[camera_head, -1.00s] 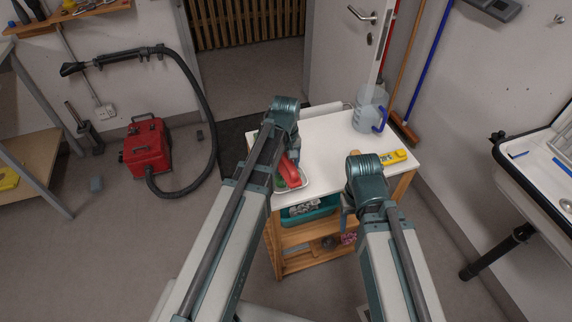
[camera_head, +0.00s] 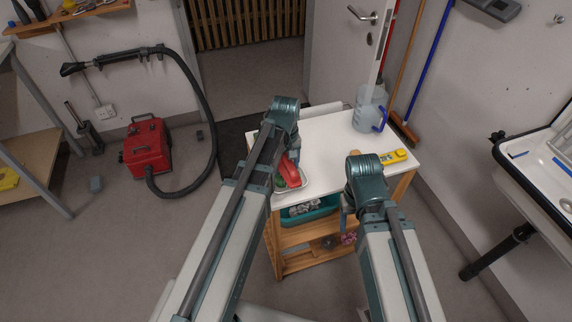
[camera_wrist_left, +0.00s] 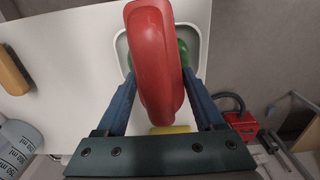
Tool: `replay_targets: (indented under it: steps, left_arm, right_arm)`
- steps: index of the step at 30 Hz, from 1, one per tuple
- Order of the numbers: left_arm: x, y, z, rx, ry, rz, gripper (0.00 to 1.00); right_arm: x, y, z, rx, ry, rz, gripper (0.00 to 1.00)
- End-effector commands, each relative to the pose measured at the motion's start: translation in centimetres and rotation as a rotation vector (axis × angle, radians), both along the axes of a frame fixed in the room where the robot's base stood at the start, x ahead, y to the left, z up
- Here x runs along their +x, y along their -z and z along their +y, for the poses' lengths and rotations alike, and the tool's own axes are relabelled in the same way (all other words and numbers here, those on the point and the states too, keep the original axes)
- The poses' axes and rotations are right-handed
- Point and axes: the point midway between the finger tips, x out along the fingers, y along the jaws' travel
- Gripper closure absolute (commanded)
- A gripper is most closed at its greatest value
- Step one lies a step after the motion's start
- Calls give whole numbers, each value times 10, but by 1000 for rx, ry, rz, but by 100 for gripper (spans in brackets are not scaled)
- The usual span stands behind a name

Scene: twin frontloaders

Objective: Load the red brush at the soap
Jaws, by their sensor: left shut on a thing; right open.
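The red brush (camera_wrist_left: 155,60) is between the two blue fingers of my left gripper (camera_wrist_left: 160,92), which is shut on it. In the head view the red brush (camera_head: 292,172) is partly hidden by my left gripper (camera_head: 291,160). It is over a white tray (camera_wrist_left: 122,48) on the near left part of the white tabletop. Green parts (camera_wrist_left: 184,53) show in the tray beside the brush; I cannot tell whether they are the soap. My right gripper (camera_head: 346,215) is open and empty, low at the table's front edge.
A clear jug with a blue handle (camera_head: 369,112) stands at the table's back right. A yellow tool (camera_head: 396,157) lies at the right. A teal bin (camera_head: 310,213) sits below the top. The tabletop's back middle is clear.

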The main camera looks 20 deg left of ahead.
Motion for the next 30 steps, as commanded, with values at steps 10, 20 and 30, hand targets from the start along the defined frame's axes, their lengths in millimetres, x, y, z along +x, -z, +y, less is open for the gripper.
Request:
replay_targets:
  steps: [10,20,30]
  left_arm:
    - [0,-17,0,0,0,0,75]
    - [0,-43,0,0,0,0,75]
    - [0,-68,0,0,0,0,75]
  right_arm:
    - [0,-17,0,0,0,0,37]
    - [0,-43,0,0,0,0,37]
    - [0,-68,0,0,0,0,37]
